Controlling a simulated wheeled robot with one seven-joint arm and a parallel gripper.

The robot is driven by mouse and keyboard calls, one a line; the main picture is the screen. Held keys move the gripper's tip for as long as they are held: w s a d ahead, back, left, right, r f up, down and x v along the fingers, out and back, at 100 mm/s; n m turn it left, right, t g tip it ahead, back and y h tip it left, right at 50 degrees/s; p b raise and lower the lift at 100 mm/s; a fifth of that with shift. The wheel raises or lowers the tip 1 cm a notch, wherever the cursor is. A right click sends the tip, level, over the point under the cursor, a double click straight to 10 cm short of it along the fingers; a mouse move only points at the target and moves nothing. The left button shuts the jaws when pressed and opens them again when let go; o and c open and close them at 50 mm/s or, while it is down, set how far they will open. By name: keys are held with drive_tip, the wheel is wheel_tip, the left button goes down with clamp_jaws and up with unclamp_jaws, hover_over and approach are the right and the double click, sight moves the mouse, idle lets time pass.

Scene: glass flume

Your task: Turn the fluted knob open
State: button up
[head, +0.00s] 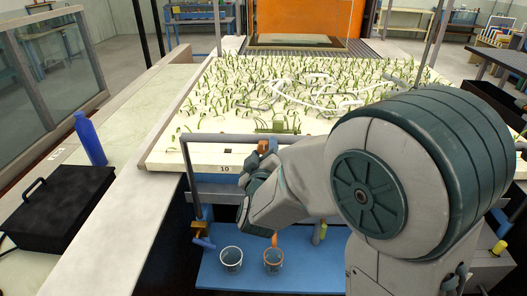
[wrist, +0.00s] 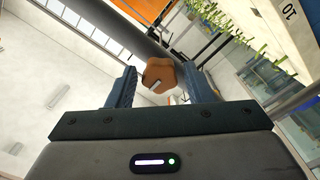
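In the head view a small orange piece, likely the same knob (head: 272,145), shows just above my gripper (head: 254,180), near the label 10. My arm hides part of that area.
A grey rail (head: 215,139) runs along the front of the plant-covered bed (head: 200,118). Below, two cups (head: 231,258) stand on a blue shelf (head: 215,280). A blue bottle (head: 90,140) and a black case (head: 55,208) stand on the left counter.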

drive_tip(key=c, duration=0.7)
drive_tip(key=shift+f+m+b, duration=0.1)
drive_tip(key=shift+m+b, duration=0.2)
drive_tip(key=shift+b, duration=0.15)
drive_tip(key=m+b, duration=0.1)
drive_tip(key=b, duration=0.1)
drive_tip(key=shift+f+m+b, duration=0.15)
drive_tip(key=shift+m+b, duration=0.2)
drive_tip(key=shift+m, duration=0.05)
drive_tip(key=m+b, duration=0.3)
drive_tip(key=b, duration=0.1)
drive_tip(key=m+b, duration=0.6)
drive_tip(key=shift+m+b, duration=0.3)
drive_tip(key=shift+m, duration=0.1)
drive_tip(key=m+b, duration=0.2)
drive_tip(key=shift+m, duration=0.3)
drive_tip(key=shift+r+m+b, duration=0.2)
drive_tip(key=shift+m+b, duration=0.95)
drive_tip(key=shift+m, duration=0.35)
drive_tip(key=shift+a, duration=0.1)
